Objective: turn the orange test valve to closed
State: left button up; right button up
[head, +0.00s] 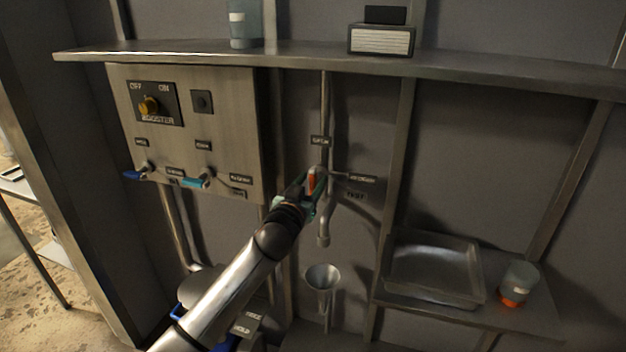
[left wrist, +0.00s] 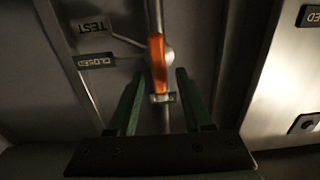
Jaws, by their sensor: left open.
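The orange test valve handle (head: 313,179) is on a vertical pipe right of the steel panel. It stands in line with the pipe, on the side of the OPEN label (head: 320,141). The CLOSED label (head: 362,179) is to its right, with the TEST label (head: 355,195) below. The left wrist view shows the handle (left wrist: 158,65) upright, with the labels upside down. My left gripper (head: 312,188) is open at the valve. Its green fingers (left wrist: 158,76) are on either side of the handle, with gaps visible. My right gripper is not in view.
The panel (head: 230,120) left of the pipe carries a yellow BOOSTER knob (head: 150,106), a blue handle (head: 135,174) and a cyan handle (head: 196,182). A spout (head: 323,238) and funnel (head: 323,277) are below the valve. A tray (head: 433,292) and jar (head: 518,283) stand at right.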

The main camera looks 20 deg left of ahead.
pick_arm(q)
jog(key=shift+w, duration=0.7)
grip_shut()
